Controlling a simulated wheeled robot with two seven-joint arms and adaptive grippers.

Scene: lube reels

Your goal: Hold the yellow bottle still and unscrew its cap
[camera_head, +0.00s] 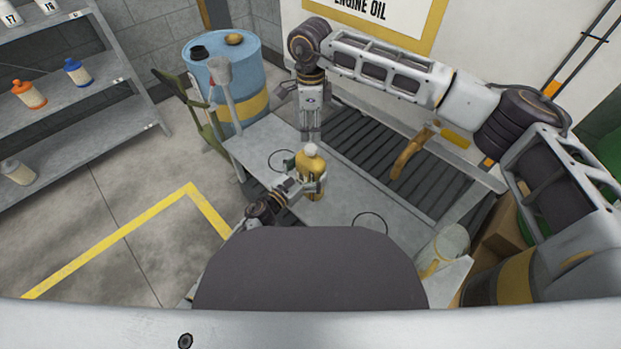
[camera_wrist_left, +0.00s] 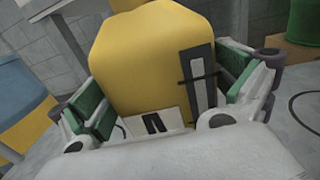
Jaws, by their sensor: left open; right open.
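The yellow bottle (camera_head: 310,168) stands on the grey workbench with its pale cap (camera_head: 310,150) on top. My left gripper (camera_head: 306,182) is low beside it, with one finger on each side of its body. In the left wrist view the yellow body (camera_wrist_left: 150,60) fills the space between the green-padded fingers (camera_wrist_left: 165,100). The jaws are open, and a slim gap shows beside the bottle. The cap is outside the wrist view. My right gripper (camera_head: 311,132) points down just above or behind the cap in the head view. It is open and holds nothing.
The workbench (camera_head: 345,205) has a dark slatted grate (camera_head: 375,150) at its back. A clear container (camera_head: 450,245) stands at the right end. A blue drum (camera_head: 250,80) stands behind the left end.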

